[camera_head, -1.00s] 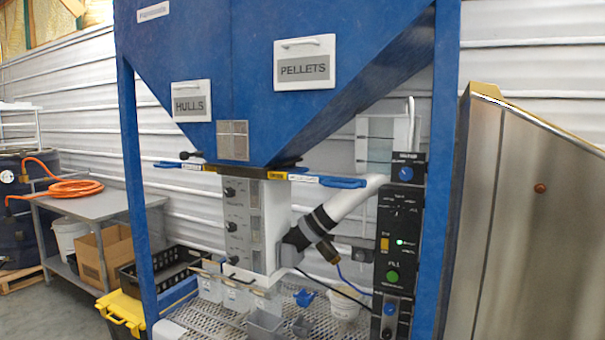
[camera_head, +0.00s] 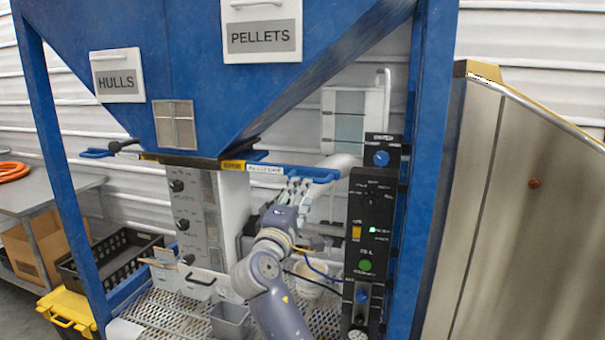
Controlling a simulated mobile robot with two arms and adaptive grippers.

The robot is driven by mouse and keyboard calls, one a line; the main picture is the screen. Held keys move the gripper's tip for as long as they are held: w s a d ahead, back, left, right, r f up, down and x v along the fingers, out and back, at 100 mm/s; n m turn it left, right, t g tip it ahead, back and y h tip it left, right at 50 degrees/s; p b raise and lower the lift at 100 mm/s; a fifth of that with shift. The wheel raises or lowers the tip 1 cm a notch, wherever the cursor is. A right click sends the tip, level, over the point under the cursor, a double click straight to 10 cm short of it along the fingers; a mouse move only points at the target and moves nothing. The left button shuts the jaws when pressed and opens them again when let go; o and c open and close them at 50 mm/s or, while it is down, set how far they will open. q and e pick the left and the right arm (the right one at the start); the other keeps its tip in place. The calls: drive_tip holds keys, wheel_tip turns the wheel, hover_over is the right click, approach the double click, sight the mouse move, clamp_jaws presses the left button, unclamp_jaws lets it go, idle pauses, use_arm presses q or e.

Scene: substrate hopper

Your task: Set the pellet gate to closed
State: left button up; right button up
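The pellet gate's label strip (camera_head: 265,169) sits under the blue hopper, right of a yellow tag. Its blue handle (camera_head: 325,174) sticks out to the right of the hopper's outlet. My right gripper (camera_head: 297,184) is just below the handle, with its fingers pointing up at it. The fingers look apart, with nothing seen between them; whether they touch the handle I cannot tell. My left gripper is not in view.
Another blue handle (camera_head: 97,153) and a black knob stick out left of the outlet. A black control panel (camera_head: 372,215) stands close right of my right arm. Blue frame posts (camera_head: 60,170) flank the work space. A grey bin (camera_head: 231,320) sits on the mesh below.

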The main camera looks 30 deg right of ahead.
drive_tip(key=p+x, duration=0.2)
drive_tip(key=x, duration=0.5)
drive_tip(key=shift+w+d+f, duration=0.1)
drive_tip(key=shift+w+d, duration=0.05)
drive_tip(key=shift+w, duration=0.2)
clamp_jaws()
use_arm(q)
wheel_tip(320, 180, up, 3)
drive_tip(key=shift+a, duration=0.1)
use_arm(e)
drive_tip(key=shift+w+f, duration=0.1)
